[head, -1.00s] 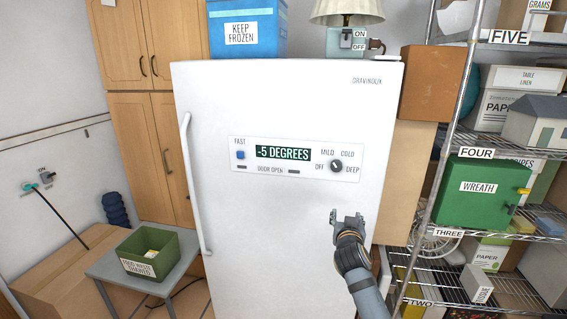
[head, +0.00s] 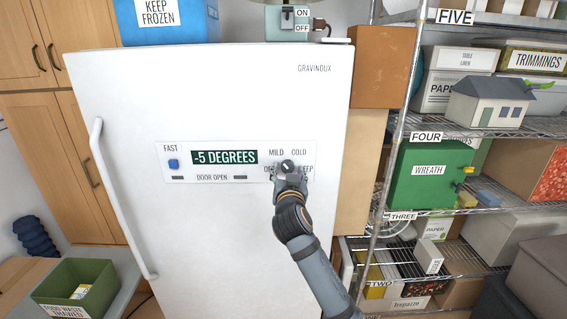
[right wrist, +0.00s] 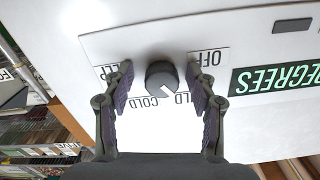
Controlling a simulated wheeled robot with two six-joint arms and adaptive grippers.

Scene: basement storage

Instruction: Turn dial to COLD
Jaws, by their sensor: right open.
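The dial (head: 288,165) is a dark round knob on the white control panel (head: 200,176) of the freezer. It shows large in the right wrist view (right wrist: 162,77), where the lettering appears upside down. OFF, MILD, COLD and DEEP stand around it. Its white pointer mark slants toward the MILD side in that view. My right gripper (head: 289,175) is open at the dial, and in the wrist view its fingers (right wrist: 160,84) stand on either side of the knob with gaps visible. OFF and DEEP are partly covered. My left gripper is out of view.
The freezer (head: 215,100) has a -5 DEGREES display (head: 225,157), a blue FAST button (head: 173,164) and a long door handle (head: 115,200). A wire shelf (head: 460,212) with boxes stands at the right. A green bin (head: 76,285) sits at lower left.

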